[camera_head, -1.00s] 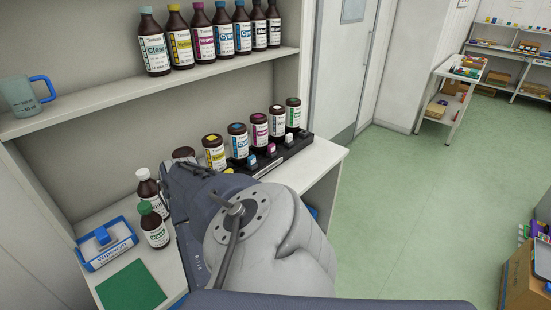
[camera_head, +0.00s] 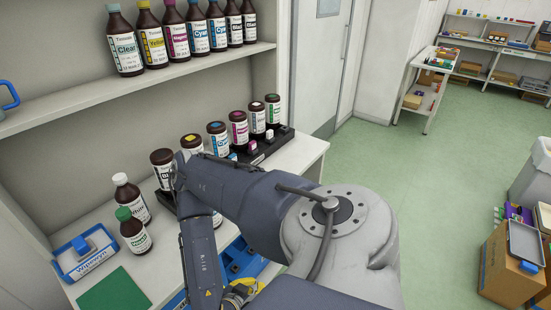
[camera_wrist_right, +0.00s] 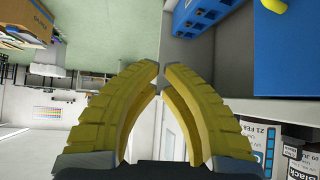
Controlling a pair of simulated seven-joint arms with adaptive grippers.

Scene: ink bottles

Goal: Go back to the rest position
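My right gripper fills the middle of the right wrist view (camera_wrist_right: 161,72). Its two yellow ridged fingers curve inward and their tips come together, with nothing seen between them. In the head view, yellow parts that look like this gripper (camera_head: 240,291) show at the bottom edge, largely hidden by my arm. My right arm is bent in front of the counter, its forearm pointing down. My left gripper is in neither view.
A brown green-capped bottle (camera_head: 133,231) and a white-capped bottle (camera_head: 131,197) stand on the counter near a blue-and-white Wipewyn box (camera_head: 86,252) and a green mat (camera_head: 114,292). Several bottles line a black rack (camera_head: 268,149). A blue holed case (camera_head: 245,262) lies below.

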